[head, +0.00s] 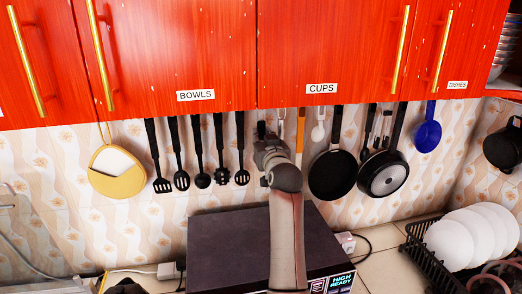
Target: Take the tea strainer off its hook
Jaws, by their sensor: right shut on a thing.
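My right gripper (264,138) is up at the row of hanging utensils under the cupboards, with its arm rising from the bottom middle. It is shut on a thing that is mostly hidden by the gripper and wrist. I cannot make out a clear tea strainer in this view; the held thing at that place in the row is likely it. Whether it is still on its hook is hidden by the gripper. My left gripper is not in view.
Black utensils (199,150) hang close on the left. An orange-handled tool (300,130), a white spoon-like tool (318,126) and black pans (333,175) hang close on the right. Red cupboards (330,50) overhang the row. A dark box-like appliance (225,240) stands below. A dish rack (425,250) holds plates.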

